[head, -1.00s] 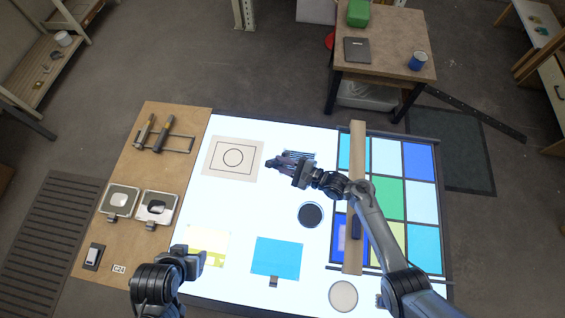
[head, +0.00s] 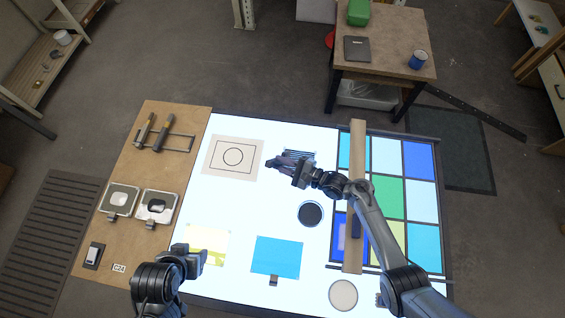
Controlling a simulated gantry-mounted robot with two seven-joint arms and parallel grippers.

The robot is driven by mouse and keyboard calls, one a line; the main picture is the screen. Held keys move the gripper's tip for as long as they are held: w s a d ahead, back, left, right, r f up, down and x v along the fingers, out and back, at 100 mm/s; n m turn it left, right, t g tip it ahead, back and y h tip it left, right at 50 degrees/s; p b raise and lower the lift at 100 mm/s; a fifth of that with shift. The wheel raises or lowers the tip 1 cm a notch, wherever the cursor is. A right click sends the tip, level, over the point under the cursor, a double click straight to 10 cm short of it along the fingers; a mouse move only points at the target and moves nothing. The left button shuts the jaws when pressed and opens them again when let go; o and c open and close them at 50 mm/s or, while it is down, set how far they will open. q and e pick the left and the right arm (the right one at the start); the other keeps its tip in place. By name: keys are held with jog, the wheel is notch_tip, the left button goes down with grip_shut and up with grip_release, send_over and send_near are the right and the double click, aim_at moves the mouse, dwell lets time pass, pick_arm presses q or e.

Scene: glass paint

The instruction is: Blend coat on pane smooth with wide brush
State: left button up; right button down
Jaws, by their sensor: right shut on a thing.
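My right gripper (head: 280,165) is over the upper middle of the lit white table (head: 250,205). It is shut on a small dark thing, largely hidden by the fingers; I cannot tell if it is the wide brush. A striped dark patch (head: 300,155) lies right beside it. Two brushes (head: 145,133) lie across a rack on the brown board at left. A blue pane (head: 278,257) and a yellow-and-white pane (head: 207,243) lie at the front. A coloured panel grid (head: 388,197) is at right. My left gripper (head: 192,258) is low by the yellow pane; its opening is unclear.
A wooden bar (head: 357,150) crosses the colour grid under my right arm. A dark round dish (head: 311,213) and a pale round dish (head: 343,295) stand on the table. Two square trays (head: 122,200) sit at left.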

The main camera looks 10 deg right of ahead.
jog(key=shift+d, duration=0.15)
jog(key=shift+d, duration=0.15)
jog(key=shift+s+d+p, duration=0.25)
jog(key=shift+d+p, duration=0.15)
jog(key=shift+d, duration=0.35)
jog(key=shift+s+d+p, duration=0.25)
jog(key=shift+d+p, duration=0.1)
jog(key=shift+d, duration=0.35)
jog(key=shift+s+d+p, duration=0.25)
jog(key=shift+d+p, duration=0.15)
jog(key=shift+d, duration=0.35)
jog(key=shift+s+d+p, duration=0.15)
jog(key=shift+s+d, duration=0.05)
jog(key=shift+d, duration=0.3)
jog(key=shift+s+d+p, duration=0.15)
jog(key=shift+d, duration=0.35)
jog(key=shift+d, duration=0.1)
